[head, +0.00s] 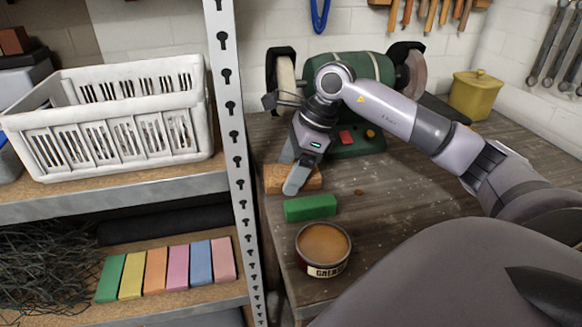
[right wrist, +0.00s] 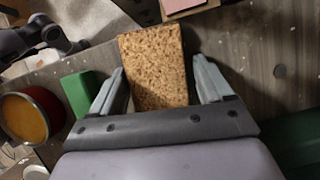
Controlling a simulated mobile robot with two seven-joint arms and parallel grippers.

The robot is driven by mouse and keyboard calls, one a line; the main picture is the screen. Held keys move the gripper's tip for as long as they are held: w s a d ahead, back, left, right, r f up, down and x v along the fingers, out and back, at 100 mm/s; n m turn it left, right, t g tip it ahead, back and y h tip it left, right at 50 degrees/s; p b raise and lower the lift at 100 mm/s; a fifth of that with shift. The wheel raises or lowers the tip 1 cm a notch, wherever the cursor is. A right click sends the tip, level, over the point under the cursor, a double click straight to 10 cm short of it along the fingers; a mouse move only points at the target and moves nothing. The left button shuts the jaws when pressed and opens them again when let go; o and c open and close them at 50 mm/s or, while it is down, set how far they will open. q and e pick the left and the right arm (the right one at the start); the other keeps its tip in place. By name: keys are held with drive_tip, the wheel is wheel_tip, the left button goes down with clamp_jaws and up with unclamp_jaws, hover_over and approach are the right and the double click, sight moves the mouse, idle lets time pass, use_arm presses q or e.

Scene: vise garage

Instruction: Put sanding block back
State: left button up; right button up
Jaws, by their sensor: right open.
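A brown, speckled, cork-like block (head: 275,178), which looks like the sanding block, lies on the wooden workbench (head: 400,235) near its left edge. My right gripper (head: 291,170) is over it, pointing down and open. In the right wrist view the block (right wrist: 155,60) lies between the two spread fingers of my gripper (right wrist: 162,80), with a visible gap at the right finger. A green block (head: 310,207) lies just in front of it; it also shows in the right wrist view (right wrist: 76,92). My left gripper is not in view.
An open grease tin (head: 323,248) stands near the bench's front left. A green bench grinder (head: 365,68) stands behind my arm. A metal shelf post (head: 232,120) rises at the left; its shelves hold a white basket (head: 110,140) and a row of several coloured blocks (head: 165,268).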

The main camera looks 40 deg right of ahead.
drive_tip(key=shift+s+a+p, duration=0.3)
drive_tip(key=shift+p, duration=0.15)
drive_tip(key=v, duration=0.5)
drive_tip(key=d+v, duration=0.1)
drive_tip(key=v, duration=0.1)
drive_tip(key=shift+w, duration=0.4)
drive_tip(key=shift+s+a+b+x, duration=0.1)
drive_tip(key=shift+x, duration=1.15)
drive_tip(key=shift+s+a+b+x, duration=0.1)
drive_tip(key=shift+s+b+x, duration=0.05)
drive_tip(key=shift+x, duration=1.1)
drive_tip(key=shift+s+a+b+x, duration=0.1)
drive_tip(key=shift+x, duration=1.1)
